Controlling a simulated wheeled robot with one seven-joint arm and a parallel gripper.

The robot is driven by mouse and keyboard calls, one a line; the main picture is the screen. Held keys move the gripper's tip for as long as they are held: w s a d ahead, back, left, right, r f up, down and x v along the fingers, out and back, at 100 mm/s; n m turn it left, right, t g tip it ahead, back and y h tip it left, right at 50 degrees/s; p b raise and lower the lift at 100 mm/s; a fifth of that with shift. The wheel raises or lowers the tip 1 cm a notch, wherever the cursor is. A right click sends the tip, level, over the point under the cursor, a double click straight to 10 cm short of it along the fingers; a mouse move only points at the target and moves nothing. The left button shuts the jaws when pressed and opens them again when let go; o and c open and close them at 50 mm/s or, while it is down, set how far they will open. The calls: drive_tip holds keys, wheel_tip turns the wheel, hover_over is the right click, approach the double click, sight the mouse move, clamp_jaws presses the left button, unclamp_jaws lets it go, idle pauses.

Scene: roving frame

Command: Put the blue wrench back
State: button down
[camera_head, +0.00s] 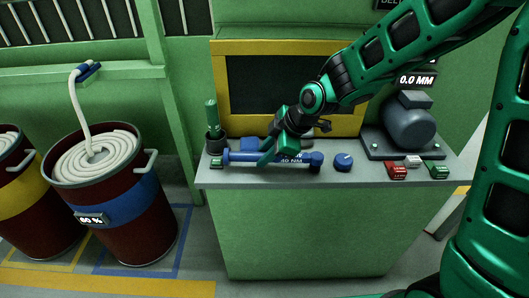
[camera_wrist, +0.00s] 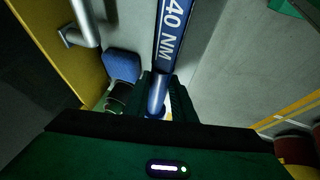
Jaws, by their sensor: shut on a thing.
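The blue wrench (camera_head: 240,157) lies roughly level over the front of the bench top, with a label reading 40 NM and a thicker blue head at its right end. In the wrist view the wrench (camera_wrist: 172,35) runs up and away from between my fingers. My gripper (camera_head: 268,150) is shut on its shaft, left of the label. In the wrist view my gripper (camera_wrist: 160,100) closes around a bare blue-grey stretch of it. I cannot tell whether the wrench touches the bench top or hangs just above it.
The bench (camera_head: 300,225) also bears a green-handled upright tool (camera_head: 211,113), a blue knob (camera_head: 343,161), a grey motor (camera_head: 408,122), a red block (camera_head: 397,171) and a green block (camera_head: 436,169). A yellow frame (camera_head: 290,47) stands behind. A drum (camera_head: 120,235) stands on the floor left.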

drive_tip(key=shift+f, duration=0.5)
drive_tip(key=c, duration=1.4)
unclamp_jaws()
drive_tip(key=shift+r, duration=4)
